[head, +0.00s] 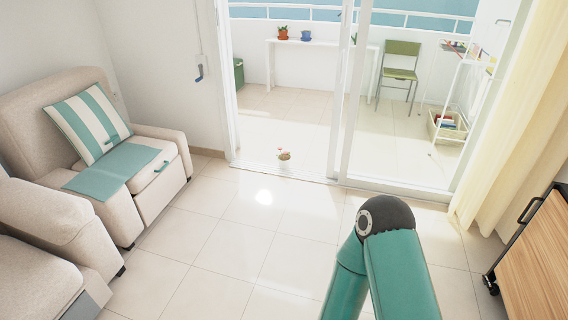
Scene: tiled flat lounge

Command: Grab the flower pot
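Two small flower pots stand on a narrow white table (320,44) on the balcony, beyond the glass sliding door. One is an orange-red pot (283,36) with a green plant. Just right of it is a blue pot (306,38), also with a plant. A bit of green shows beside the door frame further right, too small to make out. A teal arm of mine, bent at a dark joint, rises at the bottom right of centre. Neither of my grippers is in view, and the pots are far from this arm.
The tiled floor ahead is clear up to the doorway, where a small pale-brown object (284,155) sits near the threshold. The door's left part looks open. A beige armchair (95,150) stands left, a wooden cabinet (540,255) right. A green chair (399,68) and white rack (460,85) stand outside.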

